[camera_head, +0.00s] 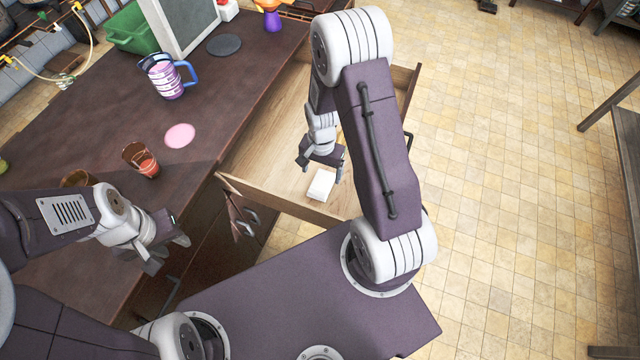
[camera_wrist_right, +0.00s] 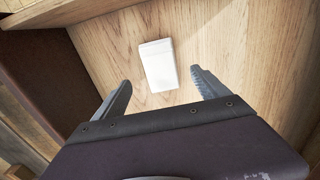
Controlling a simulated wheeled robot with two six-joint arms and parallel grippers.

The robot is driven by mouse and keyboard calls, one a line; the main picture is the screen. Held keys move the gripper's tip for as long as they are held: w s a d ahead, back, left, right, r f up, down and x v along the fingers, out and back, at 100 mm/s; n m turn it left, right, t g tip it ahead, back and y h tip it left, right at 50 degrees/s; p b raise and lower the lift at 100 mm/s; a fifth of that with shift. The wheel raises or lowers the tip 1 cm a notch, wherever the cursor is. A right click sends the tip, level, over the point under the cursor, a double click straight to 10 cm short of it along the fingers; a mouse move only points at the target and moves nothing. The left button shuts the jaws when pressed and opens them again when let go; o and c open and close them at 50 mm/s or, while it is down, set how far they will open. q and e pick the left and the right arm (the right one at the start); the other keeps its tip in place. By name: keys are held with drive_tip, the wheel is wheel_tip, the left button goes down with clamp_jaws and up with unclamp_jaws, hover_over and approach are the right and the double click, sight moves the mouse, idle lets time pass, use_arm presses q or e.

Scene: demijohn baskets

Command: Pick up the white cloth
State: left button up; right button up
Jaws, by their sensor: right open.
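The white cloth (camera_head: 321,185) is a small folded block lying on the wooden floor of the open drawer (camera_head: 262,150). It also shows in the right wrist view (camera_wrist_right: 158,65), beyond and between my right fingers and apart from them. My right gripper (camera_head: 323,172) is over the drawer, just above the cloth, open and empty; its two fingers show spread in the right wrist view (camera_wrist_right: 160,88). My left gripper (camera_head: 168,252) hangs by the counter's front edge, away from the drawer; its fingertips are too unclear to judge the opening.
The drawer's front wall (camera_head: 285,203) and side walls surround the cloth. On the dark counter (camera_head: 110,120) are a striped jug (camera_head: 163,78), a glass with red contents (camera_head: 142,160), a pink disc (camera_head: 180,136), a dark round mat (camera_head: 224,45) and a green bin (camera_head: 132,28). The rest of the drawer floor looks clear.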

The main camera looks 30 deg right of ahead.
sight(322, 183)
drive_tip(key=shift+w+a+f, duration=0.1)
drive_tip(key=shift+a+f, duration=0.05)
drive_tip(key=shift+f, duration=0.25)
wheel_tip(322, 183, down, 5)
drive_tip(key=shift+f, duration=0.2)
drive_tip(key=shift+d+r, duration=0.1)
drive_tip(key=shift+d, duration=0.1)
drive_tip(key=c, duration=1.5)
drive_tip(key=shift+o, duration=0.2)
wheel_tip(322, 183, up, 10)
drive_tip(key=shift+p, duration=0.35)
